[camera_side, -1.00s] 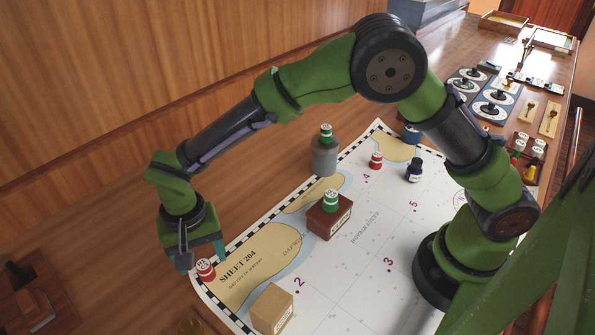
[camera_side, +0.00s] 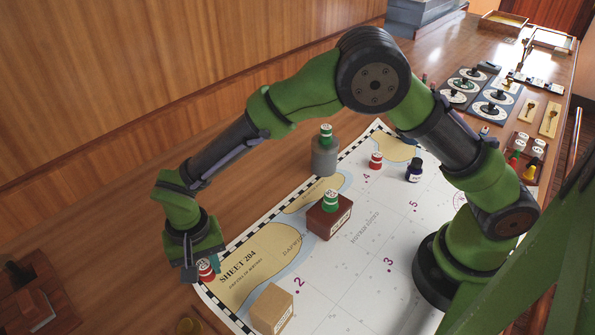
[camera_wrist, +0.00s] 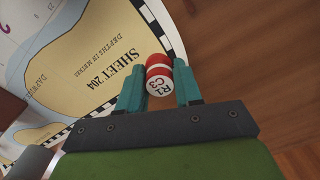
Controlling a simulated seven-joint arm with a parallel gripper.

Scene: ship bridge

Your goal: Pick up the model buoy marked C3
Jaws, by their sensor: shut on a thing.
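The model buoy marked C3 (camera_wrist: 159,78) is a small red cylinder with a white band and a white top reading R1 C3. In the wrist view it sits between the two teal fingers of my gripper (camera_wrist: 160,90), which is shut on it. In the side view the buoy (camera_side: 206,269) is at the chart's left corner, partly hidden by my gripper (camera_side: 202,268). I cannot tell whether it still touches the surface.

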